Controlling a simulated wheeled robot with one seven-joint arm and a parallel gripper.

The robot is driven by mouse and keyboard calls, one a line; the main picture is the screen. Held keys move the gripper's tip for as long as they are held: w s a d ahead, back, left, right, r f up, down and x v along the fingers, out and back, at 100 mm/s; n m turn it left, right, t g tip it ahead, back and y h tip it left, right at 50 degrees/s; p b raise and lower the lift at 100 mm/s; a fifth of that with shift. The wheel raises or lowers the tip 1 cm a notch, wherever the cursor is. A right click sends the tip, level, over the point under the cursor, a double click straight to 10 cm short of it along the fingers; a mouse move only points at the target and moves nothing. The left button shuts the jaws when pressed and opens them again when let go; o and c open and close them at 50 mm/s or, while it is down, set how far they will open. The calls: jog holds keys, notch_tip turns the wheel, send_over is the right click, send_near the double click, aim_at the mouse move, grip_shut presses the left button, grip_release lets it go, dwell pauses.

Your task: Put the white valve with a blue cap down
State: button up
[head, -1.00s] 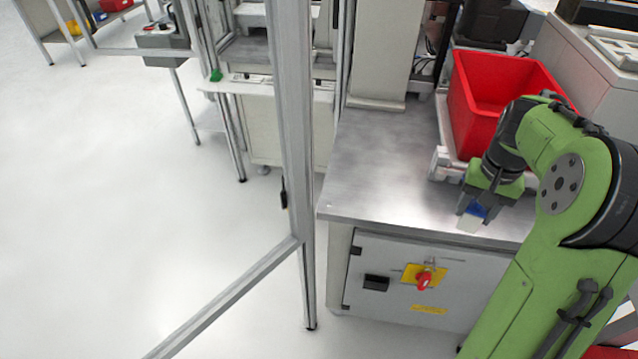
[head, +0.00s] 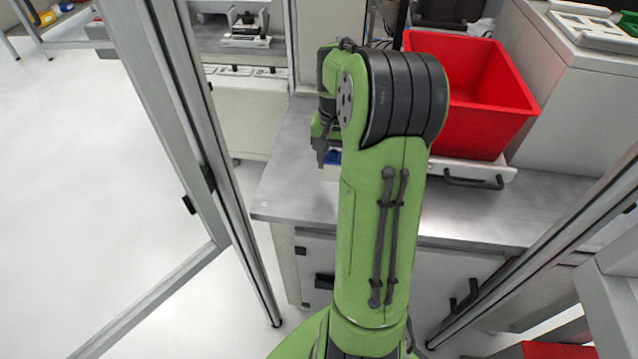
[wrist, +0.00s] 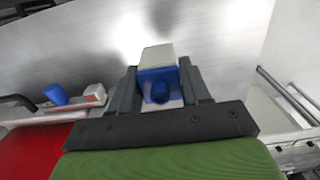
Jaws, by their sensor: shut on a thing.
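The white valve with a blue cap (wrist: 158,58) is between the two dark fingers of my gripper (wrist: 160,82) in the wrist view. The fingers are shut on it, with its white end pointing away from the palm and its blue part nearer. In the head view, a bit of the valve (head: 333,158) shows beside my arm, over the left part of the metal worktop (head: 285,195). My gripper (head: 324,154) is mostly hidden behind my green arm there. I cannot tell whether the valve touches the worktop.
A red bin (head: 470,95) stands on a white tray (head: 485,170) to the right. Another blue and white piece (wrist: 92,95) shows by the bin in the wrist view. Metal frame posts (head: 205,150) stand on the left. The worktop around the held valve looks bare.

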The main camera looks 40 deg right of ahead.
aim_at(333, 178)
notch_tip(333, 178, down, 6)
jog(key=shift+f+b, duration=0.15)
jog(key=shift+b, duration=0.65)
jog(key=shift+f, duration=0.15)
jog(key=o, duration=1.1)
